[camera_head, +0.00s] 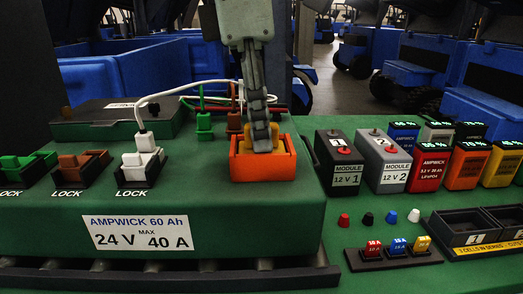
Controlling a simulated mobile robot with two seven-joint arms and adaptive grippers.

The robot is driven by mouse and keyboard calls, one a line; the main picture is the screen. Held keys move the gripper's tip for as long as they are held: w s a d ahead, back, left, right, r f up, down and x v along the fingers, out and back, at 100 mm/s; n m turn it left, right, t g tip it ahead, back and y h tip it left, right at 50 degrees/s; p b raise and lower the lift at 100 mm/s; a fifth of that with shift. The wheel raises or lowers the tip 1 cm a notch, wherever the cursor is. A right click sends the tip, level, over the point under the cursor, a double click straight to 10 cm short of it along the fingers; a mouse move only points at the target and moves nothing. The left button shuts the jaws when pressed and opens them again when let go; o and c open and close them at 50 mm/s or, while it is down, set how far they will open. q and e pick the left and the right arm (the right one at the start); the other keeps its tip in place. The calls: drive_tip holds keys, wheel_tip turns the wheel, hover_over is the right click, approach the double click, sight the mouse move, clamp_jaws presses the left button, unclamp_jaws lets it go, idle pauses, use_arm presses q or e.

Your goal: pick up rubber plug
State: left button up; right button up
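Four small caps that look like rubber plugs stand in a row on the green surface: a red one (344,220), a black one (367,218), a blue one (391,217) and a white one (414,216). My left gripper (262,144) comes down from the top, well to the left of these caps. Its fingertips are at a yellow piece (274,132) in an orange block (264,169) on the green box. One finger hides the other, so its opening and any grip on the yellow piece cannot be told. My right gripper is not in view.
A dark strip with small fuses (398,254) lies in front, and a black tray (468,226) to the right. A white cable (180,90) runs behind my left gripper.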

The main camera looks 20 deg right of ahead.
use_arm(q)
clamp_jaws()
drive_tip(key=shift+r, duration=0.1)
drive_tip(key=shift+r, duration=0.5)
drive_tip(key=r, duration=0.1)
drive_tip(key=a+r, duration=0.1)
drive_tip(key=r, duration=0.1)
drive_tip(key=shift+r, duration=0.25)
drive_tip(key=s+a+r, duration=0.1)
drive_tip(key=a+r, duration=0.5)
drive_tip(key=a, duration=0.4)
drive_tip(key=shift+s+a+r, duration=0.15)
drive_tip(key=shift+a+r, duration=0.05)
drive_tip(key=shift+a, duration=0.1)
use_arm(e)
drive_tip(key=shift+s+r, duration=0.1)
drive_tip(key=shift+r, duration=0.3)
